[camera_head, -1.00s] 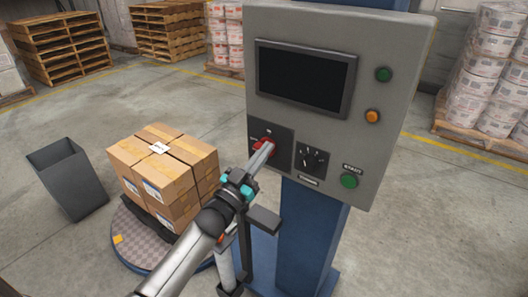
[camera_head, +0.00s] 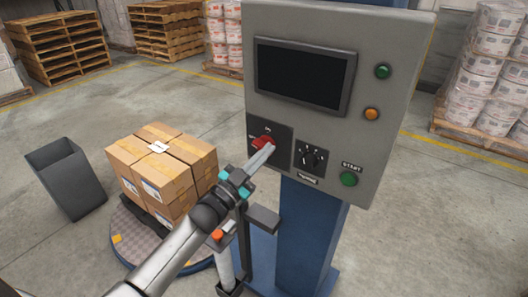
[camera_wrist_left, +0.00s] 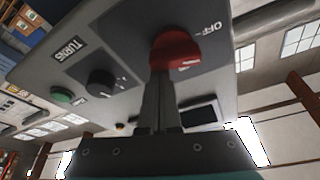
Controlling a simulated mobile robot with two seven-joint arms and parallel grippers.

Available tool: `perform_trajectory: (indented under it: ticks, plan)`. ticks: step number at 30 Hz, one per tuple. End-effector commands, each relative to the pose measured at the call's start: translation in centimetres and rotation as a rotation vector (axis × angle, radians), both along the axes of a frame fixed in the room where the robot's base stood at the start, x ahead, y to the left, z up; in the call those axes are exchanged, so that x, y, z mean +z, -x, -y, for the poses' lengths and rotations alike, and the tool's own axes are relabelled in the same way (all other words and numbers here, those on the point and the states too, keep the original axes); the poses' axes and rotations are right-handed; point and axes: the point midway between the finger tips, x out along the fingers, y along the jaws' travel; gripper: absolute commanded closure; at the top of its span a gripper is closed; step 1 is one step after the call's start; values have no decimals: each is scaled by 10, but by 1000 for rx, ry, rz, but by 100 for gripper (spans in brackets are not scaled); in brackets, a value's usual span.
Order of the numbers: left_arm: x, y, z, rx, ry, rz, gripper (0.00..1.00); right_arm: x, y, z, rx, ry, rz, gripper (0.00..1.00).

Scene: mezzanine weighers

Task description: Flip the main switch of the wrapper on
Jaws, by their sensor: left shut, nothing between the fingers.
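The wrapper's grey control panel (camera_head: 329,197) stands on a blue column. Its red main switch (camera_head: 262,141) sits on a dark plate at the panel's lower left. My left gripper (camera_head: 268,149) is shut and empty, its fingertips at the red knob, partly covering it. In the left wrist view the red knob (camera_wrist_left: 176,47) is right at the tips of the shut fingers (camera_wrist_left: 163,75), with an OFF label beside it. I cannot tell whether the tips touch the knob. My right gripper is out of view.
A dark turns dial (camera_head: 311,158), a green start button (camera_head: 348,179), an orange button (camera_head: 372,114) and a screen (camera_head: 303,74) share the panel. Boxes (camera_head: 160,176) stand on the turntable (camera_head: 131,246). A grey bin (camera_head: 66,178) is at left.

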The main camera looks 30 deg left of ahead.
Motion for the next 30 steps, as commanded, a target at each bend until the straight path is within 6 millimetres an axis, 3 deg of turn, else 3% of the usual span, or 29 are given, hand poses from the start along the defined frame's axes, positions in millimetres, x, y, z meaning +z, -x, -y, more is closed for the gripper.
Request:
perform_trajectory:
  ticks: [30]
  plan:
    - [-21, -1, -4, 1, -938, 130, 100, 9, 1, 0, -1, -1, -1, 50]
